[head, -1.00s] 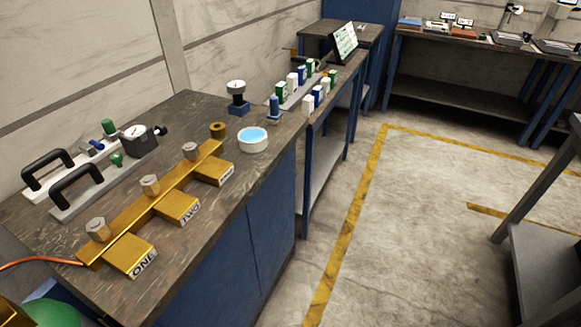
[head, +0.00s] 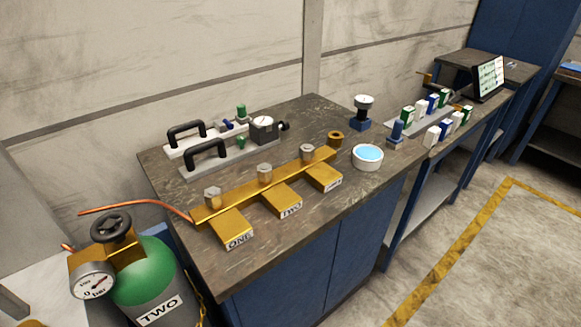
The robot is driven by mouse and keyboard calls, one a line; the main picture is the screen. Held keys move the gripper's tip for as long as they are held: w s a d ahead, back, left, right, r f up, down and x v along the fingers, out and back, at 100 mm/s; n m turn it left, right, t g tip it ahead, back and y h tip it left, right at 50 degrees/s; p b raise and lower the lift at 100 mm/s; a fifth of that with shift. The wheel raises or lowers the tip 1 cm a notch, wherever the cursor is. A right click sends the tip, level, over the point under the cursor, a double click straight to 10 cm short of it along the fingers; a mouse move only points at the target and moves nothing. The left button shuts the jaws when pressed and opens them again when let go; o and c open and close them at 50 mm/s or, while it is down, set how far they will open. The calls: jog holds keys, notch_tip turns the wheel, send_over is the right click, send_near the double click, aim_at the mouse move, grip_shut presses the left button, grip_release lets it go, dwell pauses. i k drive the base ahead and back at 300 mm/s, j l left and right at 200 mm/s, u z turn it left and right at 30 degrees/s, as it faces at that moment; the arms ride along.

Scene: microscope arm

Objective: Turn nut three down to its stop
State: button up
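In the head view a brass manifold (head: 242,198) lies on the dark workbench, with three branch blocks in a row. The near-left block (head: 233,229) is labelled ONE and the middle block (head: 283,203) is labelled TWO. The third block (head: 324,176), at the right end, has a label too small to read. A grey hex nut (head: 306,153) stands at this third branch. Similar nuts stand at branch one (head: 213,197) and branch two (head: 265,174). I cannot tell how far down each nut sits. My gripper is not in view.
A green cylinder (head: 146,272) labelled TWO, with a gauge (head: 93,281), stands at the bench's left, near a copper pipe (head: 130,207). Black-handled fixtures (head: 206,154) lie behind the manifold. A brass ring (head: 335,138) and white dish (head: 368,158) sit right of it.

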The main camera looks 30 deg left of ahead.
aim_at(306, 151)
jog(key=i+j+u, duration=0.15)
jog(key=i+u, duration=0.15)
jog(key=i, duration=0.85)
